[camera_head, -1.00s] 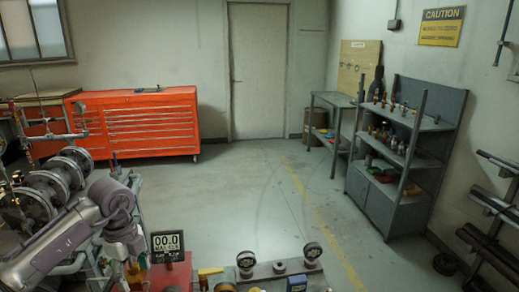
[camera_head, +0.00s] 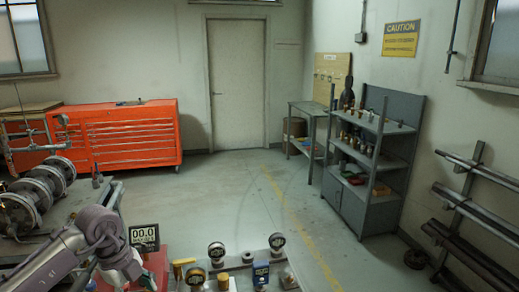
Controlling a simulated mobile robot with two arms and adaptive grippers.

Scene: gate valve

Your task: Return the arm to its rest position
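My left arm comes in at the lower left of the head view, a grey-purple link bent over beside the pipework. Its gripper is not clearly visible; the far end of the arm drops behind the bench edge. My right arm and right gripper are out of view. A flanged pipe assembly (camera_head: 42,192) stands on the left, just behind my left arm. A black digital display (camera_head: 144,237) reading 00.0 stands right of the arm. No gate valve handwheel can be made out clearly.
A bench top with round gauges (camera_head: 217,251) and fittings lies at the bottom centre. An orange tool cabinet (camera_head: 130,140) stands at the back left. A grey shelf (camera_head: 398,160) and a pipe rack (camera_head: 470,205) stand on the right. The middle floor is clear.

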